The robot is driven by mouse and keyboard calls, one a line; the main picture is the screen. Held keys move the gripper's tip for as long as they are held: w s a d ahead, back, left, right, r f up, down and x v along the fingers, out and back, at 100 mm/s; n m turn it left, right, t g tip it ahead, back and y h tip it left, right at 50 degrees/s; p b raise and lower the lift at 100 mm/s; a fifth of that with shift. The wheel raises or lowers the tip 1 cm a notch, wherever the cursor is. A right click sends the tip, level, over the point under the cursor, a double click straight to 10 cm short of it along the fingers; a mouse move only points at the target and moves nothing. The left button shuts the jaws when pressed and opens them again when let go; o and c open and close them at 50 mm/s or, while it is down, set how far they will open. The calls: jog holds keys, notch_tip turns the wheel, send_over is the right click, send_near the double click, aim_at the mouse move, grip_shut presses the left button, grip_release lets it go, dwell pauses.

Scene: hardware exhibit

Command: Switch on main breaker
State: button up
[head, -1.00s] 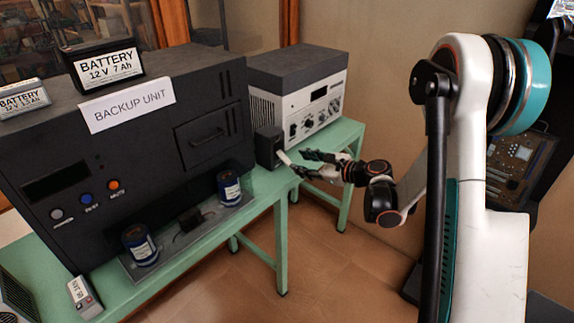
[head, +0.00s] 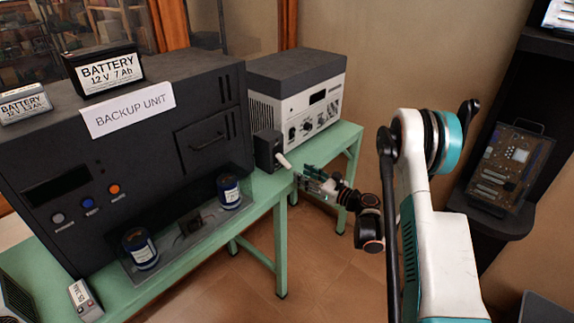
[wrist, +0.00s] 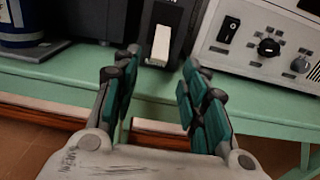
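A small dark box with a white lever (head: 284,161), which looks like the main breaker (head: 265,146), stands on the green bench between the backup unit and the light grey instrument. The lever slants down and outward in the head view. In the wrist view the white lever (wrist: 161,44) points down on the dark box face (wrist: 170,14). My gripper (head: 305,176) is just right of and below the lever, apart from it. In the wrist view my gripper (wrist: 160,68) has its fingers spread, with nothing between them and the lever just beyond the gap.
The black backup unit (head: 150,145) fills the left, with batteries (head: 105,70) on top and blue cylinders (head: 140,248) in front. The instrument (head: 300,100) with knobs stands right of the breaker. The green bench edge (wrist: 60,85) lies below the fingers. A dark shelf (head: 500,217) is at right.

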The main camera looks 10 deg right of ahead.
aim_at(290, 167)
jog(key=b+x, duration=0.2)
jog(key=x, duration=0.6)
jog(key=shift+w+a+f, duration=0.1)
jog(key=shift+w+a, duration=0.1)
jog(key=shift+w, duration=0.1)
jog(key=shift+c, duration=0.6)
grip_shut()
